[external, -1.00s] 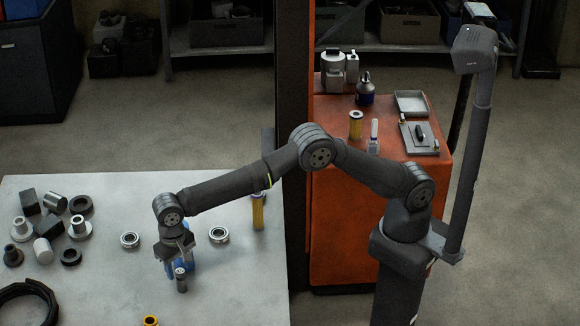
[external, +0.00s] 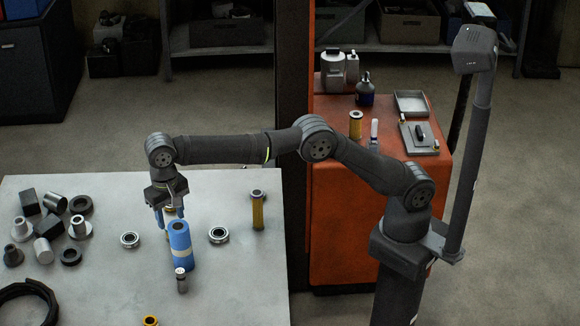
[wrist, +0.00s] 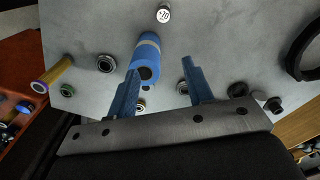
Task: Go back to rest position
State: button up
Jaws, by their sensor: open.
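My gripper (external: 170,213) is open and empty above the white table (external: 225,285). Its two blue fingers point down, and they also show in the wrist view (wrist: 157,90). A blue cylinder with a pale band (external: 180,245) stands on the table just in front of the fingers, apart from them as far as I can see. In the wrist view the blue cylinder (wrist: 147,55) appears beyond the left finger. Something yellowish behind the fingers is mostly hidden.
Two bearing rings (external: 218,235) (external: 130,240) lie on either side. A yellow cylinder (external: 257,210) stands right, a small dark cylinder (external: 181,280) in front. Several metal parts and a black ring (external: 28,302) lie left. An orange cabinet (external: 350,230) holds more items. Space above the table is free.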

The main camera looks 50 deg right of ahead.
jog(key=w+d+m, duration=0.4)
jog(key=w+d, duration=0.3)
jog(key=d, duration=0.5)
jog(key=w+d+m, duration=0.5)
jog(key=w+d, duration=0.2)
jog(key=d, duration=0.5)
jog(key=shift+w+r, duration=0.3)
jog(key=shift+r, duration=0.15)
